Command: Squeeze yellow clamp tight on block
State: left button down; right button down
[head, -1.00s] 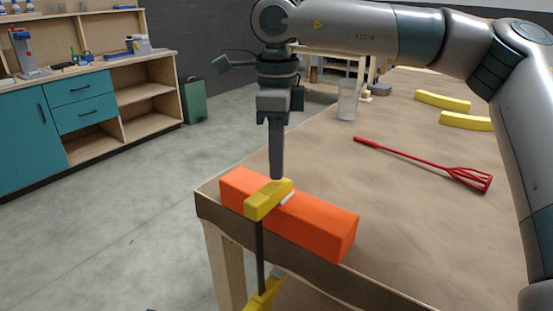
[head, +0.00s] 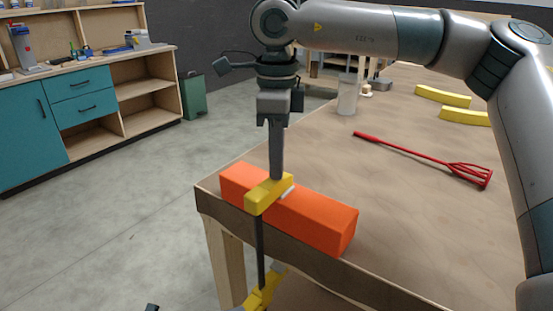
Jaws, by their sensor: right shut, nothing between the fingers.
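An orange block (head: 320,220) lies along the near edge of the wooden bench. The yellow clamp's upper jaw (head: 262,196) rests across the block's top, left of its middle. Its dark bar (head: 260,250) runs down in front of the bench edge to a yellow lower part (head: 262,292), partly cut off by the frame. My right gripper (head: 277,174) points straight down, shut and empty, its tip at the top of the upper jaw; whether it touches is unclear. A small dark piece at the bottom edge may be my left gripper (head: 152,307); its fingers cannot be made out.
The bench top (head: 330,150) holds a red whisk-like tool (head: 430,160), a clear cup (head: 347,95) and two yellow curved pieces (head: 443,96) (head: 465,116) farther back. My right arm spans the top and right. Open floor lies to the left, before teal cabinets (head: 80,110).

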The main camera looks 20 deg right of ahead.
aim_at(260, 297)
pick_arm(q)
jog(key=shift+r, duration=0.15)
pick_arm(e)
jog(key=shift+f, duration=0.2)
pick_arm(q)
jog(key=shift+s+r, duration=0.1)
jog(key=shift+r, duration=1.65)
pick_arm(e)
jog(key=shift+s+f, duration=0.15)
jog(key=shift+f, duration=0.05)
dwell(0.4)
pick_arm(q)
jog(key=c, duration=1.1)
grip_release()
jog(key=shift+r, duration=0.45)
jog(key=shift+d, duration=0.15)
pick_arm(e)
jog(key=shift+r, duration=0.1)
pick_arm(q)
jog(key=shift+w+d+f, duration=0.1)
jog(key=shift+w+d, duration=0.2)
jog(key=shift+d, duration=0.25)
pick_arm(e)
jog(key=shift+a, duration=0.1)
